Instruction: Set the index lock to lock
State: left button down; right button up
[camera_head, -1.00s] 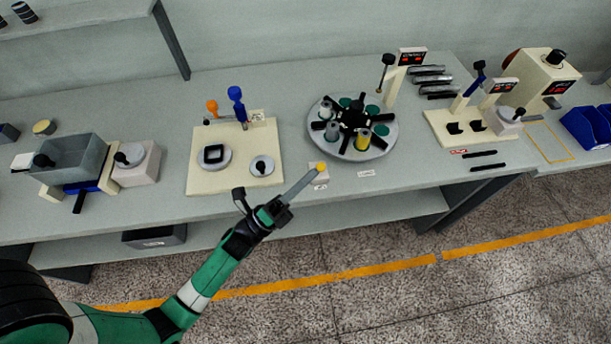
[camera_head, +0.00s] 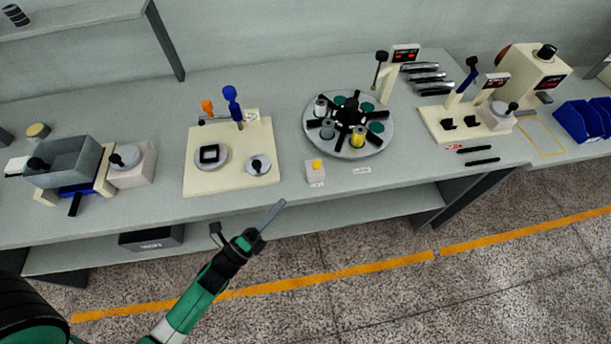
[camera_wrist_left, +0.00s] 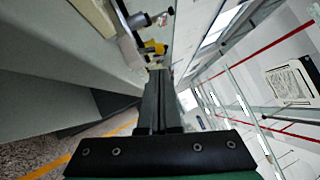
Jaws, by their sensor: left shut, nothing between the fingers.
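A small cream box with a yellow button (camera_head: 317,166) sits at the bench's front edge, before a round grey turntable (camera_head: 335,150) with a black spoked hub. I cannot tell for sure which part is the index lock; the labels near the box are too small to read. My left gripper (camera_head: 272,213) is shut and empty in front of the bench edge, below and left of the box, apart from it. In the left wrist view its closed fingers (camera_wrist_left: 157,90) point toward a yellow part (camera_wrist_left: 155,47). My right gripper is not in view.
The turntable carries grey spools and a yellow spool (camera_head: 357,138). Left of it stands a cream plate (camera_head: 228,180) with a blue-knobbed and an orange-knobbed lever. A post with a red display (camera_head: 405,54) stands behind. The floor before the bench is open.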

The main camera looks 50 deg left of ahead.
aim_at(314, 168)
pick_arm(q)
jog(key=x, duration=1)
jog(key=shift+w+r, duration=0.1)
jog(key=shift+w, duration=0.3)
jog(key=shift+r, duration=0.1)
